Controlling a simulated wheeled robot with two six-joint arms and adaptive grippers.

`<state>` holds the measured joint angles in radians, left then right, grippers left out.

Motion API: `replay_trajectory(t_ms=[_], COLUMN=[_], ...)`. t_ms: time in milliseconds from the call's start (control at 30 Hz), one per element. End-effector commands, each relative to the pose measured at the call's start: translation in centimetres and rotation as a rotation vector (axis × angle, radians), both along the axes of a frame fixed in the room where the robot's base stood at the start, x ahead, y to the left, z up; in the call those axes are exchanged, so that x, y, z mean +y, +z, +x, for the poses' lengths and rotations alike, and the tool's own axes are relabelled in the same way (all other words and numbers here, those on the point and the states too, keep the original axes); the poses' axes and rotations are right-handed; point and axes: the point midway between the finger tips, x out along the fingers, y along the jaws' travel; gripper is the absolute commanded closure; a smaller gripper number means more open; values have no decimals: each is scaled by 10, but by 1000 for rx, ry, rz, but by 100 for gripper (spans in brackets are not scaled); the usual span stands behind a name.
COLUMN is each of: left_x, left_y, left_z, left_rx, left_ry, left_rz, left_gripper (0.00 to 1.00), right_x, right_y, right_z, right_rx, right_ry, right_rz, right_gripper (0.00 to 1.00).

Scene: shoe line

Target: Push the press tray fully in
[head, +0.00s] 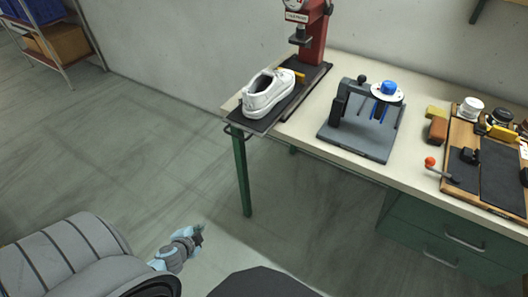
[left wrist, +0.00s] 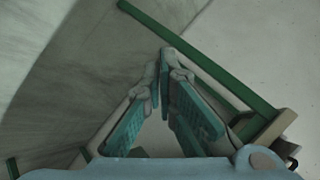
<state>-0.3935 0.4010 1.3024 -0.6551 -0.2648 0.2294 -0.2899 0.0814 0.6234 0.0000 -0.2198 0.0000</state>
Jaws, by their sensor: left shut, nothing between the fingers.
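The press tray (head: 251,122) is a dark flat plate that sticks out past the left front edge of the workbench in the head view. A white shoe (head: 266,92) sits on it, below and in front of the red press (head: 315,32). My left gripper (head: 198,234) is low over the floor, left of the bench leg and well apart from the tray. In the left wrist view its teal-padded fingers (left wrist: 164,60) are shut tip to tip with nothing between them. My right gripper is not in view.
The bench (head: 345,72) has green legs (head: 242,170); a green bar (left wrist: 190,50) also crosses the left wrist view. A clamp fixture (head: 358,140) and a tool board (head: 468,192) stand further right. The floor left of the bench is clear.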

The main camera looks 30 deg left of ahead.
Motion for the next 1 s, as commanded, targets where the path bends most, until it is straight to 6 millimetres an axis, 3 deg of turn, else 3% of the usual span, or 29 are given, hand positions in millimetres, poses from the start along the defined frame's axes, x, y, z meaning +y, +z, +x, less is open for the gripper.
replay_trajectory(t_ms=[33,100,200,300,467,600,1000], left_x=[7,-7,-45,-68,-70,-69,-68], left_y=[20,90,167,206,218,219,211], left_z=[47,99,132,141,160,188,267], left_rx=[-129,-307,-499,-588,-601,-601,-597], left_ry=[-141,-328,-510,-585,-590,-589,-591], left_rz=[140,332,519,596,605,603,602], left_gripper=[100,100,100,100,100,100,100], right_x=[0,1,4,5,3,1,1], right_y=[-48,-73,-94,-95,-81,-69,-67], right_z=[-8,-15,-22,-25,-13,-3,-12], right_rx=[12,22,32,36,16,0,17], right_ry=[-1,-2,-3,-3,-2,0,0], right_rz=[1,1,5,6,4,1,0], right_gripper=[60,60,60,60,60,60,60])
